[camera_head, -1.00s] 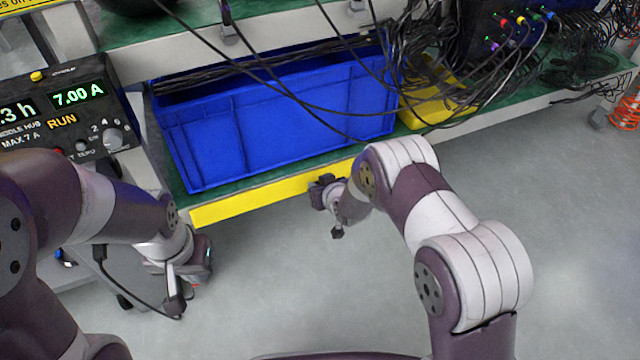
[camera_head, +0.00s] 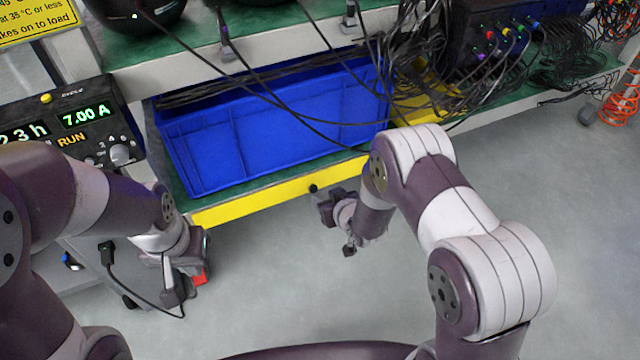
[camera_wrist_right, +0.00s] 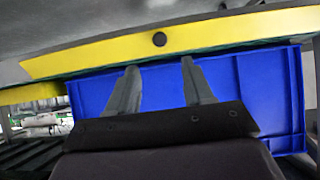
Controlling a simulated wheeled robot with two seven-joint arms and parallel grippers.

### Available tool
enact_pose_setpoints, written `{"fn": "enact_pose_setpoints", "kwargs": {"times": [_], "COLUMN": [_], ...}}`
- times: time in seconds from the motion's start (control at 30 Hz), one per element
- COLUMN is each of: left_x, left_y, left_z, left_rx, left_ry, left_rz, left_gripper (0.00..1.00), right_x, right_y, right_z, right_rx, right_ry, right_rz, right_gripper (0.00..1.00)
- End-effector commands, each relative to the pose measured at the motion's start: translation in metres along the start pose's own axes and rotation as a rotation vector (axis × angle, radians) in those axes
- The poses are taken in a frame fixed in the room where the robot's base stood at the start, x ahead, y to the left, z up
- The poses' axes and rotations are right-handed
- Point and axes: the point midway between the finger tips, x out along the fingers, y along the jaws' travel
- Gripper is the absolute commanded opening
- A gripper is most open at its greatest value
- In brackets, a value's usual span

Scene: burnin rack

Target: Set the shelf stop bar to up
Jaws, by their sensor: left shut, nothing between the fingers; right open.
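The shelf stop bar (camera_head: 255,201) is a long yellow strip along the front edge of the lower shelf, with a black knob (camera_head: 313,188) on its face. In the right wrist view the yellow bar (camera_wrist_right: 235,32) crosses the top, with its knob (camera_wrist_right: 160,39) near the middle. My right gripper (camera_head: 328,207) is just in front of the bar and apart from it. In the wrist view its two fingers (camera_wrist_right: 160,82) are spread, with nothing between them.
A blue bin (camera_head: 270,130) stands on the green lower shelf behind the bar. A yellow bin (camera_head: 420,100) stands to its right. Black cables hang across the bins. A power unit (camera_head: 75,130) with a lit display is at the left. The floor in front is clear.

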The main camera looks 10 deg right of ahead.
Motion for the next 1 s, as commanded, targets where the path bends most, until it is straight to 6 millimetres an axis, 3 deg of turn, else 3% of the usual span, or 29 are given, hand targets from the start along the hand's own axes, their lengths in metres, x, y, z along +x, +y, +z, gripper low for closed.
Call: {"fn": "enact_pose_setpoints", "kwargs": {"times": [0.03, 0.17, 0.5, 0.57, 0.63, 0.73, 0.8, 0.9, 1.0], "left_x": [-0.010, -0.015, -0.015, -0.020, -0.028, -0.037, -0.038, -0.032, -0.023], "left_y": [0.000, 0.000, 0.000, 0.000, 0.000, 0.000, 0.000, 0.000, 0.000], "left_z": [-0.001, -0.002, -0.002, -0.002, -0.003, -0.004, -0.004, -0.004, -0.003], "left_rx": [0.000, 0.000, 0.000, 0.000, 0.000, 0.000, 0.000, 0.000, 0.000], "left_ry": [0.000, -0.001, -0.001, -0.001, -0.001, 0.000, 0.000, -0.001, -0.001], "left_rz": [0.000, 0.000, 0.000, 0.000, 0.000, 0.000, 0.000, 0.000, 0.000], "left_gripper": [0.00, 0.00, 0.00, 0.00, 0.00, 0.00, 0.00, 0.00, 0.00], "right_x": [-0.013, -0.027, -0.030, -0.031, -0.029, -0.024, -0.021, -0.017, -0.003], "right_y": [0.000, 0.000, 0.000, 0.000, 0.000, -0.001, -0.001, 0.000, 0.000], "right_z": [-0.004, -0.001, 0.001, 0.016, 0.045, 0.067, 0.062, 0.038, 0.033], "right_rx": [0.000, 0.000, 0.001, 0.007, 0.020, 0.027, 0.019, 0.004, -0.001], "right_ry": [-0.002, -0.001, -0.002, -0.038, -0.090, -0.022, 0.086, 0.212, 0.235], "right_rz": [0.000, 0.000, 0.000, 0.000, -0.003, -0.007, -0.005, -0.001, 0.000], "right_gripper": [0.51, 0.51, 0.50, 0.50, 0.50, 0.50, 0.50, 0.50, 0.50]}}
